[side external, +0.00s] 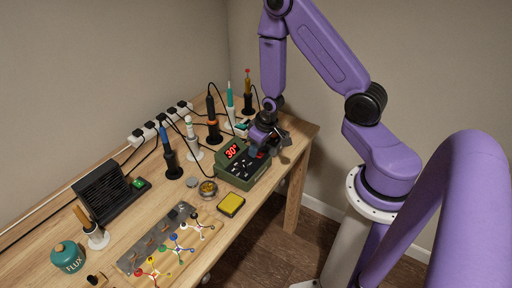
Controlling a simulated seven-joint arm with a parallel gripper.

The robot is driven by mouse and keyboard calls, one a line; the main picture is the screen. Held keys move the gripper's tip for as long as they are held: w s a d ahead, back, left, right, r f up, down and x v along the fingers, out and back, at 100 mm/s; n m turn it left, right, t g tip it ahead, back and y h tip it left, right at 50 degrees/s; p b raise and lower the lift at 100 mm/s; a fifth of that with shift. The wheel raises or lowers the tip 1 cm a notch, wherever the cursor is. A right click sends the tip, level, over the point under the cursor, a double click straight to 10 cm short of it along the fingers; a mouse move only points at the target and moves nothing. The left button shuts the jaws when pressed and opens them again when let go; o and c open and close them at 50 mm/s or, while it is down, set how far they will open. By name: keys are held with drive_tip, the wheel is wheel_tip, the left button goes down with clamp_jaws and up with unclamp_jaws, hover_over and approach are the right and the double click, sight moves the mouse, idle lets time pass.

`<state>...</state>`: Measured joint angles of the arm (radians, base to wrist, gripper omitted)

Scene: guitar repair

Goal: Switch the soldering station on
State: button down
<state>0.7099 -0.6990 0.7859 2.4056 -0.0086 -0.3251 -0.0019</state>
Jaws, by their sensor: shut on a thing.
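The soldering station (236,175) is a dark green box near the right end of the bench. Its display (232,151) is lit with red digits, and dark controls sit on its sloped face. A small red switch (261,155) shows at the right side of its top. My gripper (257,148) points down at this right side, its fingertips by the red switch. It is shut on what looks like the switch; the fingers hide the exact contact.
Several soldering irons in stands, one with an orange collar (213,120), line the back near a white power strip (160,122). A yellow sponge tray (231,204) and a brass-wool tin (208,189) lie in front. A black fan box (101,191) and flux jar (67,257) are left.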

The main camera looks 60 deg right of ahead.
idle(0.4)
drive_tip(key=c, duration=0.9)
unclamp_jaws()
drive_tip(key=shift+v, duration=8.75)
drive_tip(key=shift+s, duration=0.2)
drive_tip(key=s+a+r+n+g, duration=0.1)
drive_tip(key=s+a+r+n, duration=0.1)
drive_tip(key=s+a+n, duration=0.2)
drive_tip(key=s+a+r+n+g, duration=0.1)
drive_tip(key=s+a+n, duration=0.3)
drive_tip(key=s, duration=0.4)
drive_tip(key=s+a+r+n+g, duration=0.1)
drive_tip(key=s+a+r+n, duration=0.1)
drive_tip(key=s+a+n, duration=0.2)
drive_tip(key=shift+s+a+r+n, duration=0.15)
drive_tip(key=shift+s+a, duration=0.3)
drive_tip(key=shift+a, duration=0.15)
drive_tip(key=shift+s+a+r+n, duration=0.15)
drive_tip(key=shift+s+a+r, duration=0.05)
drive_tip(key=shift+s+a, duration=0.3)
